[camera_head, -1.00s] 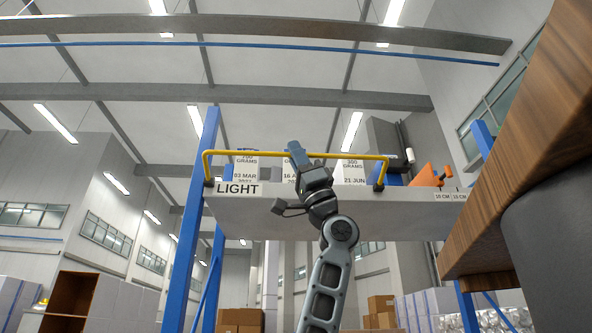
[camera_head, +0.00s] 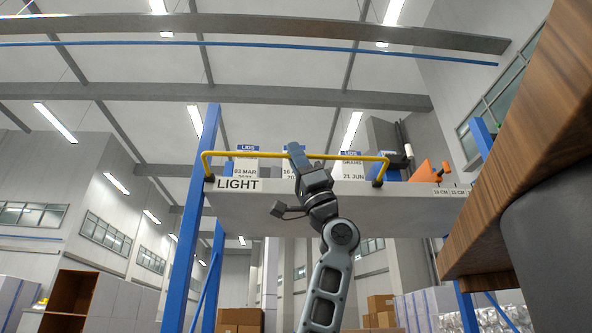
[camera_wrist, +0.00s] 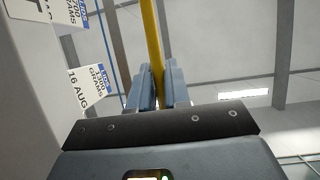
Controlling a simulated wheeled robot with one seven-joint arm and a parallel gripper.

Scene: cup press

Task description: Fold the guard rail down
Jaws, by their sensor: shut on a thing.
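The yellow guard rail (camera_head: 240,154) stands up along the front edge of the high shelf (camera_head: 290,190), above the LIGHT label. Its two bent ends meet the shelf at the left and right. My gripper (camera_head: 296,152) is shut on the rail's top bar, a little left of the bar's right half. In the wrist view the yellow rail (camera_wrist: 151,40) runs up from between the two grey-blue fingers (camera_wrist: 159,88).
Cards marked with dates and LIDS (camera_head: 246,166) stand behind the rail. An orange item (camera_head: 428,172) and blue items are further right on the shelf. Blue posts (camera_head: 190,225) hold the shelf. A wooden edge (camera_head: 530,150) fills the right side.

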